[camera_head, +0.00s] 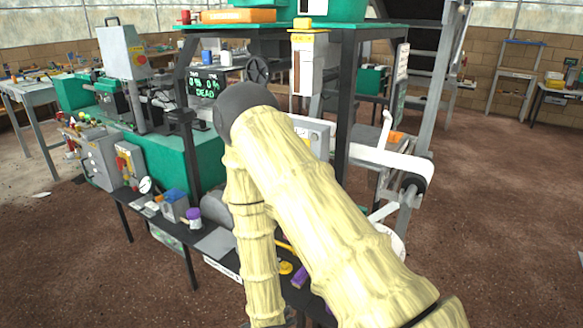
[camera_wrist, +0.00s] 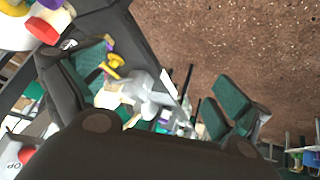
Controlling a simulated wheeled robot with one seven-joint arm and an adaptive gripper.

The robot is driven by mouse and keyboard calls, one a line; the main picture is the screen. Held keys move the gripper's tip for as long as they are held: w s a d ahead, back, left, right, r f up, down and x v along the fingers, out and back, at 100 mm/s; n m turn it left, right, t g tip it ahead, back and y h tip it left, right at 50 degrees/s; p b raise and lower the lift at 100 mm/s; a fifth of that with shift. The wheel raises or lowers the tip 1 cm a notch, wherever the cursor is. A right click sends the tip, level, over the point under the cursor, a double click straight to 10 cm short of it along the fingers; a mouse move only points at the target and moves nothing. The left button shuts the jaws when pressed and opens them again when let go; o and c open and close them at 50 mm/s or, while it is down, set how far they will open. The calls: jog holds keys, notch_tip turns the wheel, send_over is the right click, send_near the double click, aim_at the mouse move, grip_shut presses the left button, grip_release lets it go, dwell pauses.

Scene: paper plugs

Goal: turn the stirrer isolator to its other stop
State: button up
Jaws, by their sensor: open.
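I cannot tell for sure which part is the stirrer isolator. In the head view a grey box with a red and yellow switch (camera_head: 129,165) stands at the left of the bench, in front of the green machine. In the wrist view my gripper (camera_wrist: 160,86) is open, with green pads on both dark fingers and nothing held. A yellow part (camera_wrist: 115,66) and a pale grey part (camera_wrist: 145,92) show beyond and between the fingers. A red knob-like part (camera_wrist: 43,30) shows at the top left. In the head view my arm hides my gripper.
A dark bench (camera_head: 215,262) carries a blue-topped box (camera_head: 174,206), a purple-capped jar (camera_head: 193,217) and a dial gauge (camera_head: 145,185). A black screen (camera_head: 203,87) reads "DEAD". Open brown floor lies right.

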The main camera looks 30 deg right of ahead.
jog(key=w+d+r+m+t+h+b, duration=0.2)
jog(key=w+d+r+h, duration=0.15)
jog(key=w+r, duration=0.5)
jog(key=w+d+r+m+t+h+b, duration=0.2)
jog(key=w+d+r+h+b, duration=0.15)
jog(key=w+r, duration=0.55)
jog(key=w+d+r+m+g+h+b, duration=0.2)
jog(key=d+r+m+h, duration=0.15)
jog(key=r, duration=0.65)
jog(key=w+d+r+m+g+h+b, duration=0.2)
jog(key=d+r+m+h, duration=0.15)
jog(key=r, duration=0.75)
jog(key=shift+y, duration=0.4)
jog(key=x, duration=1)
jog(key=shift+d+f+b, duration=0.15)
jog(key=shift+d+b, duration=0.05)
jog(key=shift+b, duration=0.1)
jog(key=c, duration=1)
